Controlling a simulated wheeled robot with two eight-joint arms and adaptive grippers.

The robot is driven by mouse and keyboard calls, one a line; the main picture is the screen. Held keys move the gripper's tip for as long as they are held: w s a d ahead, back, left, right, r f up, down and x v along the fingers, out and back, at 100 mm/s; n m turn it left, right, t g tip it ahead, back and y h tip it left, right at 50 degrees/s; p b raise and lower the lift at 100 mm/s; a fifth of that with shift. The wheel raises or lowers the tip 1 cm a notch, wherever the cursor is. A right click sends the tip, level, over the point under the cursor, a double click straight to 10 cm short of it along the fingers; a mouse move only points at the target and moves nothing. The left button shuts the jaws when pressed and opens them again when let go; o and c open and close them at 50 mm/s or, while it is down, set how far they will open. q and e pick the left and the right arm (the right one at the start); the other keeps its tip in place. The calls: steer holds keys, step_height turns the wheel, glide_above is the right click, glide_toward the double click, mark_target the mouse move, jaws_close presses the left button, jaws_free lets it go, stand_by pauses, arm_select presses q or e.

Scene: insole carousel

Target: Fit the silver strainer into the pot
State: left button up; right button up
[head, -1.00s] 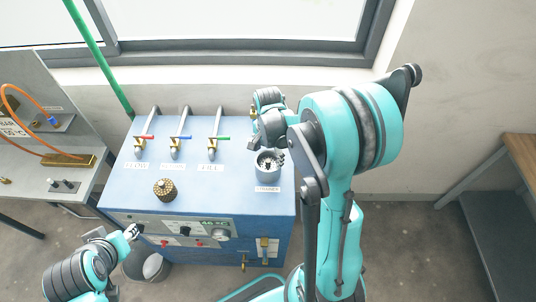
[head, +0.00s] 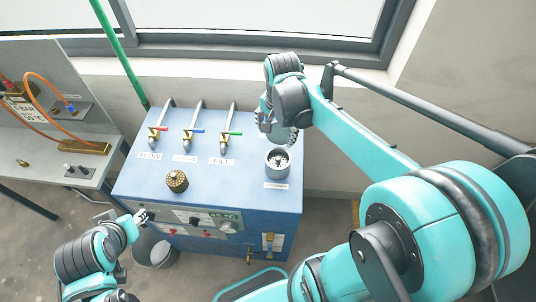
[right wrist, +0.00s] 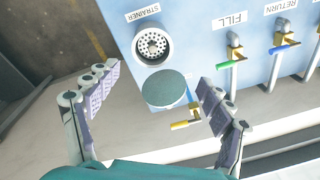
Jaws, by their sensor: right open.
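A silver perforated strainer (head: 280,160) sits inside the grey round pot (head: 278,174) at the right of the blue bench top. In the right wrist view the strainer (right wrist: 151,42) shows as a round face of holes within the pot rim (right wrist: 139,55). I cannot tell how deep it is seated. My right gripper (head: 280,135) is open and empty behind and above the pot; its spread fingers (right wrist: 158,75) show in the wrist view, apart from the pot. My left gripper (head: 143,216) is near the bench's front left edge; its jaws are too small to read.
A brass perforated piece (head: 177,181) stands on the blue bench (head: 225,182). Several lever taps line its back, including the green-handled FILL tap (head: 230,134). A grey-green disc (right wrist: 165,88) lies between my right fingers in view. A bucket (head: 155,250) stands below.

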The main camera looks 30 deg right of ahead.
steer(key=s+a+n+t, duration=0.5)
steer(key=s+a+n, duration=0.3)
steer(key=n, duration=0.4)
steer(key=shift+s+r+t, duration=0.4)
steer(key=shift+s+r, duration=0.05)
steer(key=shift+s, duration=0.15)
